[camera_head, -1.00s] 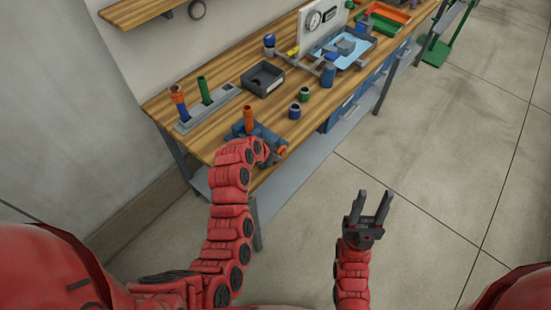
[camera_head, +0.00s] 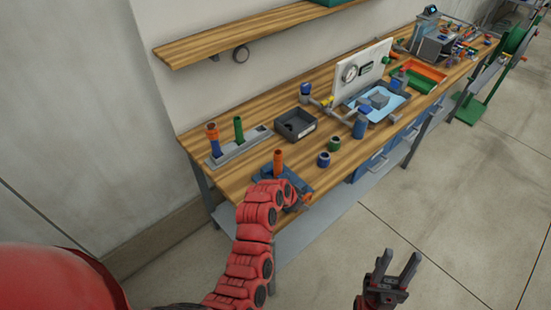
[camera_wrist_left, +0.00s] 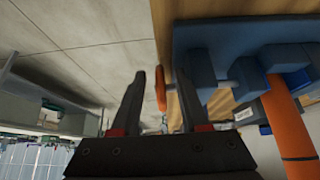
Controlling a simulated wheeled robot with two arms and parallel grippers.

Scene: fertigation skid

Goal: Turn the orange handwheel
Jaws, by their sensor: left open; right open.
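The orange handwheel (camera_wrist_left: 160,89) shows nearly edge-on in the left wrist view, at the side of a blue vise-like fixture (camera_wrist_left: 215,35). In the head view the handwheel (camera_head: 306,198) is a small orange patch at the bench's front edge, partly hidden by my left arm. An orange pipe (camera_head: 278,163) stands upright in the blue fixture. My left gripper (camera_wrist_left: 168,78) is open, and the handwheel appears between its fingers. I cannot tell whether they touch it. My right gripper (camera_head: 400,258) is open and empty over the floor, right of the bench.
On the wooden bench (camera_head: 240,185) stand a grey rack (camera_head: 240,146) with pipes, a black tray (camera_head: 296,124), two small caps and a gauge panel (camera_head: 365,72). A shelf (camera_head: 255,33) hangs above.

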